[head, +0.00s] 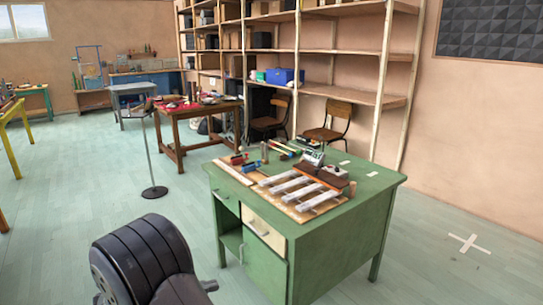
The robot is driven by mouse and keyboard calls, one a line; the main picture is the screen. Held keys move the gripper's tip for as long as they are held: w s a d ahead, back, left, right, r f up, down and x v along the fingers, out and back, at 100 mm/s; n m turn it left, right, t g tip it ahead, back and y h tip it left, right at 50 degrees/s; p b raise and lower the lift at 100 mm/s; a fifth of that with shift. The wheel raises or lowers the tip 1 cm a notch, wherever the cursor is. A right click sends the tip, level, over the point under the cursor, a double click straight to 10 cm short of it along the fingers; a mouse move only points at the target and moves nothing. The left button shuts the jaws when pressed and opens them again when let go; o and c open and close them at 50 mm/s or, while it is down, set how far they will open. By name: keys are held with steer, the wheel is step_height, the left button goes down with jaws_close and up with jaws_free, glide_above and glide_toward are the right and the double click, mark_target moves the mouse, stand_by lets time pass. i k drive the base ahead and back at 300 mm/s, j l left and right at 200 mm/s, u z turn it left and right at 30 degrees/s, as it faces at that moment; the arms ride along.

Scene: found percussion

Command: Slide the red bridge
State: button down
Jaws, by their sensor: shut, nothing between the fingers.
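The green desk (355,215) stands at centre right. On it, several pale bars (290,187) lie side by side on a light wooden board. A small red piece (237,158) lies near the desk's far left corner. Another item with red and green parts (283,147) lies at the far edge. Both are too small to tell whether either is the red bridge. A black rounded part of my arm fills the bottom left, apart from the desk. My gripper's fingers do not show.
A dark brown block (319,177) and a grey device (311,157) sit behind the bars. A thin stand (154,191) rises left of the desk. A brown table (195,113), two chairs and tall shelves stand behind. The floor at left is open.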

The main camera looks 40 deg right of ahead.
mark_target(238, 160)
steer(key=i+z, duration=0.3)
steer(key=z, duration=0.15)
steer(key=i+z, duration=0.45)
steer(key=i+j+z, duration=0.2)
steer(key=z, duration=0.25)
steer(key=i+j+z, duration=0.1)
steer(key=i+j, duration=0.25)
steer(key=i+j+z, duration=0.15)
steer(key=i+j, duration=0.15)
steer(key=i+j+z, duration=0.1)
steer(key=i+j, duration=0.2)
steer(key=j, duration=0.2)
steer(key=i+j+z, duration=0.1)
steer(key=i+j, duration=0.2)
steer(key=j, duration=0.15)
steer(key=i+j, duration=0.25)
steer(key=j, duration=0.15)
steer(key=i+j, duration=0.3)
steer(key=j, duration=0.15)
steer(key=i+j, duration=0.25)
steer(key=j, duration=0.15)
